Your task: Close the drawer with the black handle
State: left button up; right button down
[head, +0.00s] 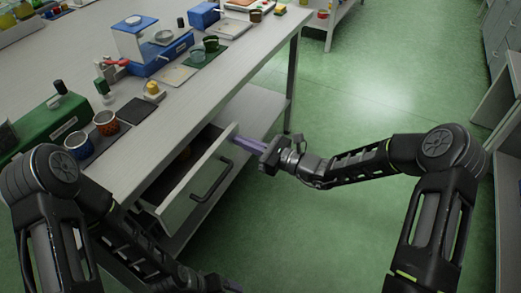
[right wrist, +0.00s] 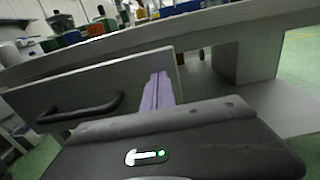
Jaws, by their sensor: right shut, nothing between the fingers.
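The drawer (head: 187,203) under the long work table stands open, its pale front pulled out from the table. Its black handle (head: 213,182) is on the front panel; in the right wrist view the handle (right wrist: 82,110) is at the left. My right gripper (head: 240,143) is shut and empty, its purple fingers at the far right end of the drawer front. In the right wrist view the fingers (right wrist: 158,92) overlap the panel's right edge; I cannot tell whether they touch it. My left arm reaches down to the bottom edge, where its gripper barely shows and its jaws are unclear.
The work table (head: 150,135) carries cups (head: 106,122), a blue scale (head: 152,45) and a green machine (head: 45,128). A lower shelf (head: 255,105) and table leg (head: 291,85) are beyond the drawer. Green floor (head: 350,90) is clear to the right.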

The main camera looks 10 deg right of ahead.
aim_at(214, 129)
jog(key=b+x, duration=0.2)
jog(key=x, duration=0.7)
jog(key=shift+w+a+f, duration=0.1)
jog(key=shift+w+a, duration=0.1)
jog(key=shift+a, duration=0.1)
pick_arm(q)
notch_tip(214, 129, down, 2)
jog(key=shift+s+d+f, duration=0.1)
jog(key=shift+d+f, duration=0.05)
jog(key=shift+f, duration=0.1)
pick_arm(e)
jog(key=shift+w+a+r, duration=0.1)
jog(key=shift+w+r, duration=0.05)
jog(key=shift+r, duration=0.1)
jog(key=shift+r, duration=0.2)
